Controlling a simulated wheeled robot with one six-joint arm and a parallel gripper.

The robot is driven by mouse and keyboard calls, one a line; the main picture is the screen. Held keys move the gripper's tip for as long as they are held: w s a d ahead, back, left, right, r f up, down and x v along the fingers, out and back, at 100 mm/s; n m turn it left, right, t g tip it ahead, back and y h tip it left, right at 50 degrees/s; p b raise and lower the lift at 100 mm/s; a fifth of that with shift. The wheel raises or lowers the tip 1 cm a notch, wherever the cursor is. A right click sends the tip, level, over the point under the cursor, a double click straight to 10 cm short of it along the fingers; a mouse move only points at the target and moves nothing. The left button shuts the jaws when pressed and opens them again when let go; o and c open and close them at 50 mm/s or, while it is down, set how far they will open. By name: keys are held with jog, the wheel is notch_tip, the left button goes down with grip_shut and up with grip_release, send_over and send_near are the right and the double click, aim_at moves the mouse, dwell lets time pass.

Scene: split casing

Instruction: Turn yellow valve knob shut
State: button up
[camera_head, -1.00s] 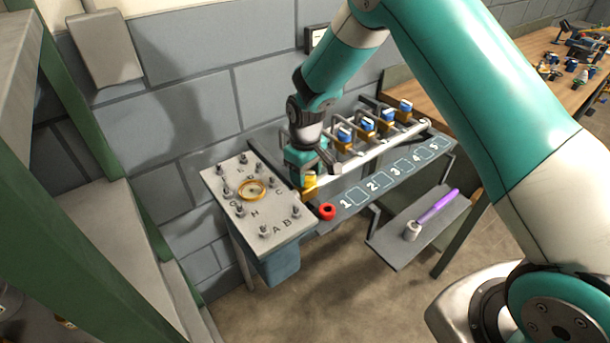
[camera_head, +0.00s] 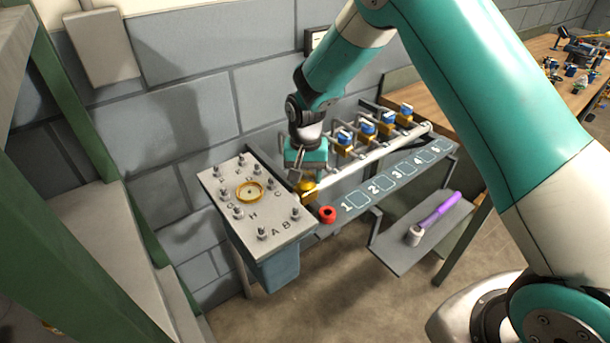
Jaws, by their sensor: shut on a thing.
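The yellow valve knob (camera_head: 307,186) is at the near left end of the pipe, close to the right edge of the grey lettered casing. My gripper (camera_head: 304,178) points down from above and is shut on the yellow knob. The gripper's teal body and fingers cover part of the knob's top, so its exact angle is hard to read. The pipe (camera_head: 380,147) runs away to the right behind the numbered panel.
Several blue-topped yellow valves (camera_head: 367,128) stand along the pipe. The casing (camera_head: 272,225) has upright studs and a gold ring (camera_head: 249,192). A purple-handled tool (camera_head: 437,211) lies on a lower shelf (camera_head: 400,256).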

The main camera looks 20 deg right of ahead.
aim_at(305, 174)
jog(key=shift+w+r+m, duration=0.15)
jog(key=shift+m, duration=0.35)
jog(key=o, duration=0.9)
jog(key=shift+a, duration=0.1)
jog(key=shift+o, duration=0.2)
notch_tip(305, 174, up, 17)
jog(key=b, duration=0.3)
jog(key=shift+r, duration=0.2)
